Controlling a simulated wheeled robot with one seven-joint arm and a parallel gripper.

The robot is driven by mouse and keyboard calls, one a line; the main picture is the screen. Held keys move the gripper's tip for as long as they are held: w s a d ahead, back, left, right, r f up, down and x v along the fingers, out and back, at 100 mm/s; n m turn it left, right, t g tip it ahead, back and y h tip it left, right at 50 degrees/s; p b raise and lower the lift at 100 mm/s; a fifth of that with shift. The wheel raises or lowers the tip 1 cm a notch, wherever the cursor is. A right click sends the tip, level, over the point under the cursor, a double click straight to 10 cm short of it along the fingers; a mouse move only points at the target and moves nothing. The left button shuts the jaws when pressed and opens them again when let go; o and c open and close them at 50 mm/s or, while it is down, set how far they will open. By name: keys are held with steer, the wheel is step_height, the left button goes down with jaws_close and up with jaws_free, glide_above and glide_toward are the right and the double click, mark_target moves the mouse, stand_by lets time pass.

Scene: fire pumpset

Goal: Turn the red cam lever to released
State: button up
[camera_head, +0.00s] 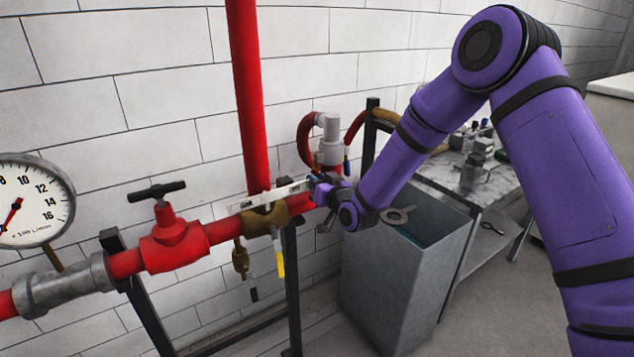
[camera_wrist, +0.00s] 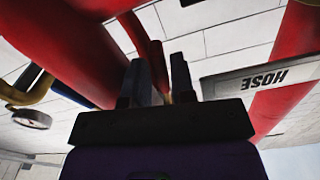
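My gripper (camera_head: 320,183) is in the middle of the head view, beside the red pipe's right end and below the grey-white hose coupling (camera_head: 330,140). In the wrist view, my two dark fingers (camera_wrist: 160,62) stand apart with a gap between them. A narrow dark red bar (camera_wrist: 144,42) runs down behind the left finger towards the gap. It may be the red cam lever, but I cannot tell for sure. I cannot tell whether the fingers touch it. In the head view, my gripper and wrist hide much of that spot, and I cannot make out the lever.
A white HOSE label (camera_wrist: 262,80) is close to the right of my fingers. A thick red pipe (camera_wrist: 60,40) is on the left. A vertical red pipe (camera_head: 248,90), a red valve (camera_head: 170,240) and a gauge (camera_head: 30,200) are leftward. A grey bin (camera_head: 390,280) stands below my arm.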

steer(key=shift+c, duration=0.2)
jaws_close()
steer(key=s+a+r+m, duration=0.3)
steer(key=r+m, duration=0.3)
steer(key=m, duration=1)
steer(key=shift+a+r, duration=0.2)
steer(key=shift+a, duration=0.55)
steer(key=shift+o, duration=0.2)
jaws_free()
